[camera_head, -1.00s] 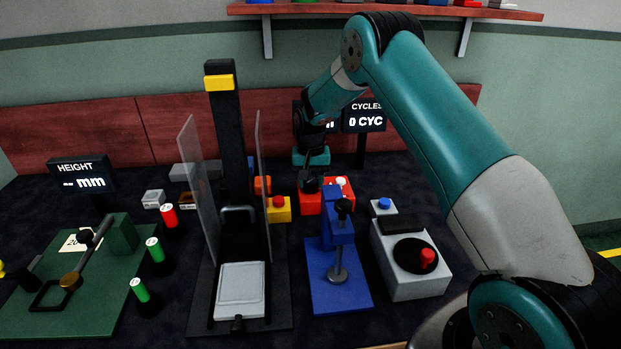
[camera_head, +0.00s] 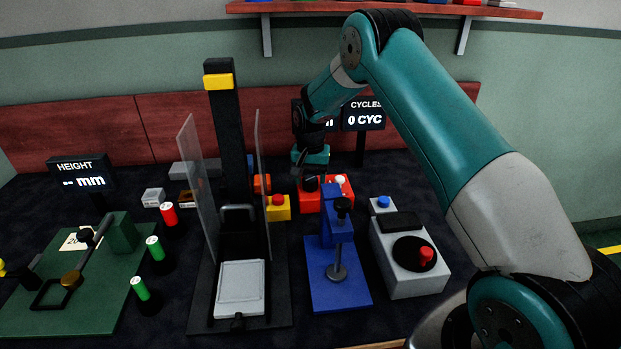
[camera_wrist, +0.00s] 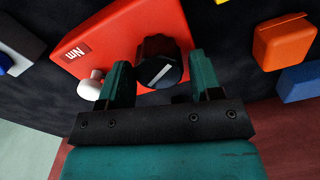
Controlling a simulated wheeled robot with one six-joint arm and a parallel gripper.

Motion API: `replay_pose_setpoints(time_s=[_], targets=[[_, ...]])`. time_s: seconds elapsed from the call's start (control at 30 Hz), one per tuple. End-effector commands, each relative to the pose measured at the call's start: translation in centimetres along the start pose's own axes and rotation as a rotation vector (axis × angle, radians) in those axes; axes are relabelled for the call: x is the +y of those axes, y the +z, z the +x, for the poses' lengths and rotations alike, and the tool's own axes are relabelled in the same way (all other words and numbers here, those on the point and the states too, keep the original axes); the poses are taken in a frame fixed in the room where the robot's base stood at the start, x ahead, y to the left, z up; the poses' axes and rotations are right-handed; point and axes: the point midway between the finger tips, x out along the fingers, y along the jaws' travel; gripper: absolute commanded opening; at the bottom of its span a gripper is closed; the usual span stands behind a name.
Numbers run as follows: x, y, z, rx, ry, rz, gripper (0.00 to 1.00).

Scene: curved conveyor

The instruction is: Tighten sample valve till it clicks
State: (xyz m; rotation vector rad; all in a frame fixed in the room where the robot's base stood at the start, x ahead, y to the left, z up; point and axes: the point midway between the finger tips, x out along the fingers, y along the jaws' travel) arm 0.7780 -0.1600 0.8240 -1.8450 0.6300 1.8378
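A red box (camera_head: 309,204) marked "Nm" carries a black round knob with a white line; no label names it as the sample valve. In the wrist view the red box (camera_wrist: 130,30) shows the black knob (camera_wrist: 161,62) between the two teal fingers of my gripper (camera_wrist: 157,72). The fingers are open, one on each side, with a narrow gap seen beside the knob; I cannot tell whether either touches it. A white knob (camera_wrist: 91,84) on the box lies beside the left finger. In the head view my gripper (camera_head: 311,174) is over the box, its fingers hard to make out.
A blue stand (camera_head: 338,290) and a grey box with a red knob (camera_head: 427,254) stand in front. A yellow box with a red button (camera_head: 278,203) is left of the red box. A tall black press (camera_head: 228,130) with clear side panels stands further left.

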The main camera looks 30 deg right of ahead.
Motion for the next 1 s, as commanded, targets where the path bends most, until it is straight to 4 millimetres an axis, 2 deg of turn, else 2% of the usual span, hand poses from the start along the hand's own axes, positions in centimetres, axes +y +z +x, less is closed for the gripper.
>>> replay_pose_setpoints(time_s=[0.3,0.47,0.57,1.0], targets=[[0.0,0.1,0.0,-0.003,0.001,-0.001,0.69],[0.0,0.0,-1.4,0.000,-0.001,-0.001,0.69],[0.0,0.0,-3.4,0.002,-0.002,-0.001,0.69],[0.0,-0.1,-14.1,0.002,-0.002,-0.001,0.69]])
